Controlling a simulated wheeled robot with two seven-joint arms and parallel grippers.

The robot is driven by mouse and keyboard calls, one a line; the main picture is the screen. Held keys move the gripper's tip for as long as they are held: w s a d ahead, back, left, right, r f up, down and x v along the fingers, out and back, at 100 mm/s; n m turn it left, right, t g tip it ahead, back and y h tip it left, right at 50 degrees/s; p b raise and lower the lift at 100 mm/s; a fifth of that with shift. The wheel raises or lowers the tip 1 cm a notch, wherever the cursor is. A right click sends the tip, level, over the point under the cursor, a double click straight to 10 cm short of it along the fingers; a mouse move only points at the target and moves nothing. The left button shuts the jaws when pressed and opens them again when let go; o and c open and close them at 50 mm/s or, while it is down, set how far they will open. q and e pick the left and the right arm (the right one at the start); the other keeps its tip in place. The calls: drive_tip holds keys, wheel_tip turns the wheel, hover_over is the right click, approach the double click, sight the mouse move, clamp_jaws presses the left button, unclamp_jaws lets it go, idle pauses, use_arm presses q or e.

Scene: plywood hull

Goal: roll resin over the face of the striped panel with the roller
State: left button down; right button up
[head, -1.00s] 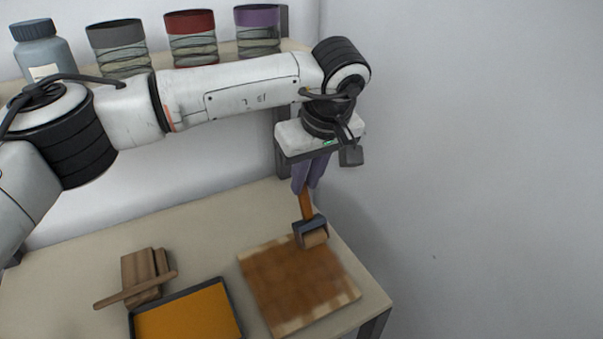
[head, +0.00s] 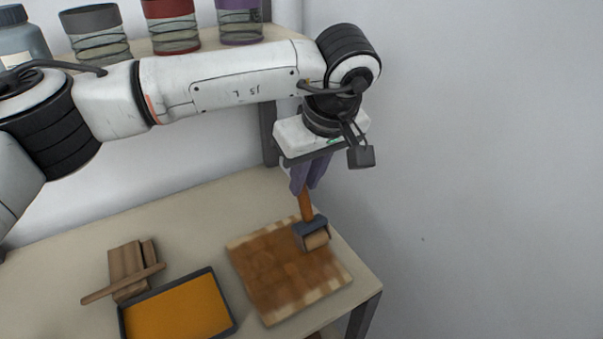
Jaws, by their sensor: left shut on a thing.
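The striped panel (head: 277,274) lies flat at the right end of the table. Its face is mostly brown, with pale patches along its edges. My left gripper (head: 308,185) is shut on the orange handle of the roller (head: 316,239) and holds it from above, head down. The roller head is over the panel's upper right part and looks to touch it. A dark tray of amber resin (head: 233,329) stands left of the panel. My right gripper is not in view.
A wooden block stand with a stick across it (head: 125,272) sits behind the tray. A shelf (head: 205,47) at the back holds a grey bottle (head: 22,38) and several lidded jars. A plain wall rises right of the table's edge.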

use_arm(q)
drive_tip(key=shift+s+d+b, duration=0.6)
drive_tip(key=shift+s+d, duration=1.5)
drive_tip(key=shift+s, duration=1.1)
drive_tip(key=shift+w+a, duration=0.85)
drive_tip(key=shift+w, duration=0.4)
drive_tip(key=shift+w+a, duration=0.8)
drive_tip(key=shift+w, duration=0.4)
drive_tip(key=shift+w+a, duration=0.85)
drive_tip(key=shift+w, duration=0.4)
drive_tip(key=shift+w+a+p, duration=0.3)
drive_tip(key=shift+w+a, duration=0.25)
drive_tip(key=shift+w, duration=0.25)
drive_tip(key=shift+w+a+p, duration=0.35)
drive_tip(key=shift+w+a, duration=0.15)
drive_tip(key=shift+w, duration=0.35)
drive_tip(key=shift+w+a+p, duration=0.3)
drive_tip(key=shift+w+a, duration=0.25)
drive_tip(key=shift+w, duration=0.25)
wheel_tip(320, 180, up, 6)
drive_tip(key=p, duration=0.1)
